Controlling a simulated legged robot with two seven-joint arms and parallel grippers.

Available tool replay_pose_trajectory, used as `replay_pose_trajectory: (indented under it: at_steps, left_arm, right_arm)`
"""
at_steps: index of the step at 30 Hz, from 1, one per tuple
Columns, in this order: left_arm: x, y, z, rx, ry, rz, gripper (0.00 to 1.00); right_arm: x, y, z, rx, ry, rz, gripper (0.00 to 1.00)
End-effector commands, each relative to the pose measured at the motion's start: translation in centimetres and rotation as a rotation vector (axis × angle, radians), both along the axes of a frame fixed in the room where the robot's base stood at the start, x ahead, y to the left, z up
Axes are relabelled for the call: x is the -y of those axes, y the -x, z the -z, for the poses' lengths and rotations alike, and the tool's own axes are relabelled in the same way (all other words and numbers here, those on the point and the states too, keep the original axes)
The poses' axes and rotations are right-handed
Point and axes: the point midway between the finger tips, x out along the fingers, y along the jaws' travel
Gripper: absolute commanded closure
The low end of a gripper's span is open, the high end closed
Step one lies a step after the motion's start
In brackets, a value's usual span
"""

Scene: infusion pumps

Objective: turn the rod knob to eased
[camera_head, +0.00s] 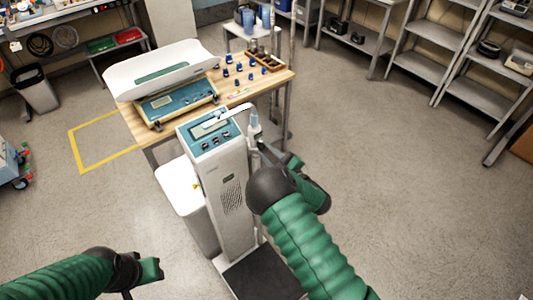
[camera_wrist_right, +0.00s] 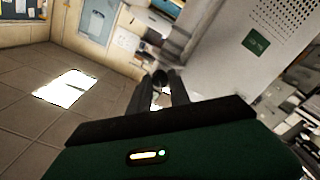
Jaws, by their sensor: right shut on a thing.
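The pump (camera_head: 228,170) is a tall light-grey column with a blue control panel on its top. A pale upright rod part (camera_head: 254,122) stands at its right side. My right gripper (camera_head: 263,148) is at that rod, beside the column. In the right wrist view its fingers (camera_wrist_right: 160,92) are shut on a small dark knob (camera_wrist_right: 160,76), which they partly cover. The knob's marks cannot be read. My left gripper (camera_head: 150,276) is low at the left, away from the pump, and its jaw opening does not show clearly.
A wooden table (camera_head: 281,78) behind the pump carries a white scale (camera_head: 164,70) and several blue weights. A white container (camera_head: 185,193) stands close at the pump's left. Metal shelves (camera_head: 478,94) line the back right. The floor at right is clear.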

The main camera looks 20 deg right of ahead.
Motion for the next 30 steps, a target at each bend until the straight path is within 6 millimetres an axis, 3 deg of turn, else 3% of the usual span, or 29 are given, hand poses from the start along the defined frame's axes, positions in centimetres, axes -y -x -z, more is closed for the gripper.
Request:
replay_pose_trajectory:
  at_steps: [18, 30]
  left_arm:
    - [0.0, 0.0, 3.1, 0.000, 0.000, 0.000, 0.64]
    - [0.0, 0.0, 4.4, 0.000, 0.000, 0.000, 0.64]
  right_arm:
    - [-0.2, 0.1, 0.5, 0.194, 0.547, -0.006, 1.00]
    - [-0.2, 0.1, 0.6, 0.284, 0.807, -0.007, 1.00]
